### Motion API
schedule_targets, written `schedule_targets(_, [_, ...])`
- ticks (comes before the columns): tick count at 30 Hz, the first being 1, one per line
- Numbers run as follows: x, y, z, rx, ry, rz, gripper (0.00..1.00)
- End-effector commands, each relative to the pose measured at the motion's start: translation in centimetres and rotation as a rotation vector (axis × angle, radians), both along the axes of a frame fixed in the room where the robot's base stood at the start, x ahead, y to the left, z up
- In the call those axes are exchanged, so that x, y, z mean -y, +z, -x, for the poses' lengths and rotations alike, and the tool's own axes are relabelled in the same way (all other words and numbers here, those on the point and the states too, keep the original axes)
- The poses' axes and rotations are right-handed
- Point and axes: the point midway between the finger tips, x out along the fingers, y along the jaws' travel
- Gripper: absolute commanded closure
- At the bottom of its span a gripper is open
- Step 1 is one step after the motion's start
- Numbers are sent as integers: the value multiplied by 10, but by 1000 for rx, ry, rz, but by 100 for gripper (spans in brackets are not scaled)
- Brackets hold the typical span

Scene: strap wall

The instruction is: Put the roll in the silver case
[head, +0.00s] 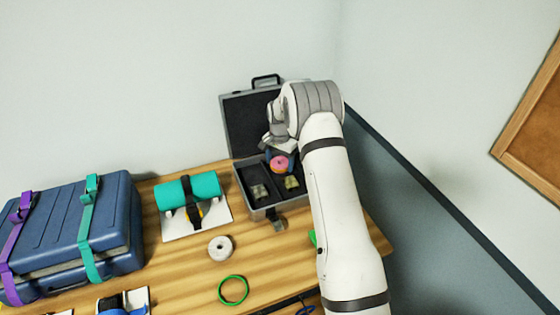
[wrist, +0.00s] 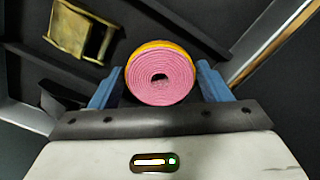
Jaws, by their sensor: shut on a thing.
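The roll (wrist: 160,76) is a pink coil with a yellow-orange outer layer. My gripper (wrist: 161,86) is shut on it, with a blue finger on each side in the wrist view. In the head view the roll (head: 279,164) is over the open silver case (head: 262,212), at its inner right part. The case has a dark lining and a raised lid (head: 248,120) leaning back near the wall. Whether the roll touches the case floor cannot be told. My arm hides the case's right side.
Small brassy buckles (head: 291,183) lie inside the case. Left of it are a teal roll (head: 188,189) strapped on a white board, a white ring (head: 220,247), a green ring (head: 233,290) and a blue suitcase (head: 70,240) with straps. Walls stand behind and right.

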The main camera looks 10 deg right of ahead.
Motion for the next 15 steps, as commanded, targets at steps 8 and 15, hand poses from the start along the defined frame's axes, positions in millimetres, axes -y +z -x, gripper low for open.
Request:
schedule_targets(8, [0,-2,0,0,-1,0,20])
schedule_targets(15, [1,6,-1,2,-1,1,20])
